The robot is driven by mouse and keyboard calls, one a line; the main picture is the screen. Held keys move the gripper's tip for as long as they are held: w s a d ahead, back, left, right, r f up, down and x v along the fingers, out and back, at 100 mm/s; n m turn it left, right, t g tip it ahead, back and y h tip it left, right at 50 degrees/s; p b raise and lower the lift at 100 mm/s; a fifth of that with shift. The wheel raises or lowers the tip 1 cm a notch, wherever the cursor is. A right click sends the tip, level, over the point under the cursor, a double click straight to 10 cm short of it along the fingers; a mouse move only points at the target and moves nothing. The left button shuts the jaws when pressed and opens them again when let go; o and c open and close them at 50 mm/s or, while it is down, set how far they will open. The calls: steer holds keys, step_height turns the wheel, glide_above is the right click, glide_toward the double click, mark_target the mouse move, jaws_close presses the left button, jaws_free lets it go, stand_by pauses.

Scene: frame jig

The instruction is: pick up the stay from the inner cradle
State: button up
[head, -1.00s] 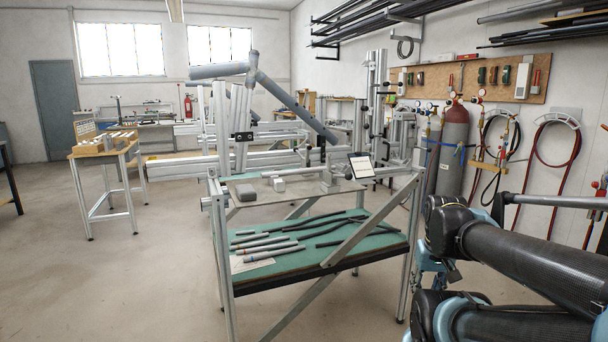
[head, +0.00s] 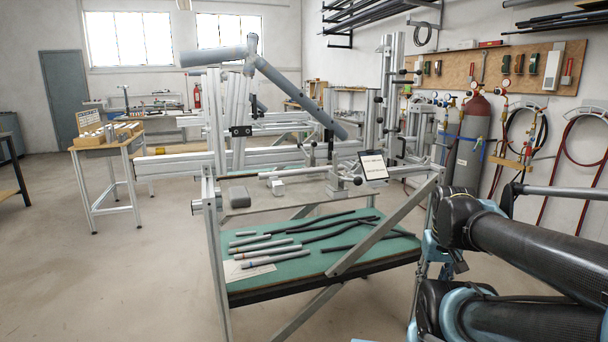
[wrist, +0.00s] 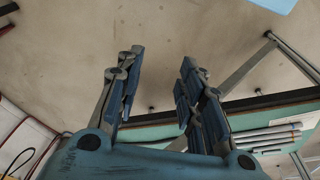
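I cannot tell for sure which piece is the stay or which holder is the inner cradle. Several slim grey tubes (head: 265,254) and several dark, slightly bent tubes (head: 340,229) lie on the green lower shelf (head: 300,270) of the jig stand. A thin pale rod (head: 290,172) lies above the upper plate. On the left table a wooden rack (head: 90,141) holds small pale pieces. My gripper (wrist: 160,75) is open and empty in the wrist view, above bare floor. The shelf's grey tubes (wrist: 275,137) show to its lower right, apart from the fingers.
The jig's thick grey tubes (head: 290,88) rise over the stand. A tablet (head: 373,166) stands at its right corner. A diagonal brace (head: 385,226) crosses the stand's front. Gas cylinders (head: 470,135) and hoses line the right wall. The floor (head: 120,270) at left is clear.

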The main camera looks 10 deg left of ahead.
steer(key=w+r+t, duration=0.1)
steer(key=w+r, duration=0.3)
steer(key=w+a+r+n+t, duration=0.1)
steer(key=w+r, duration=0.2)
steer(key=w, duration=0.1)
steer(key=w+a+r+t, duration=0.1)
steer(key=w+r, duration=0.3)
steer(key=shift+w+r+n, duration=0.25)
steer(key=shift+r+n, duration=0.05)
step_height(320, 180, up, 27)
steer(key=n+g, duration=0.3)
steer(key=n, duration=1.8)
glide_above(303, 172)
steer(key=s+a, duration=0.1)
steer(key=s, duration=0.1)
steer(key=w+f, duration=0.1)
steer(key=f, duration=0.4)
steer(key=w+f, duration=0.1)
steer(key=f, duration=0.4)
steer(key=w+f, duration=0.1)
steer(key=f, duration=0.5)
steer(key=shift+d+f, duration=0.1)
steer(key=shift+d, duration=0.2)
steer(key=shift+c, duration=0.4)
jaws_close()
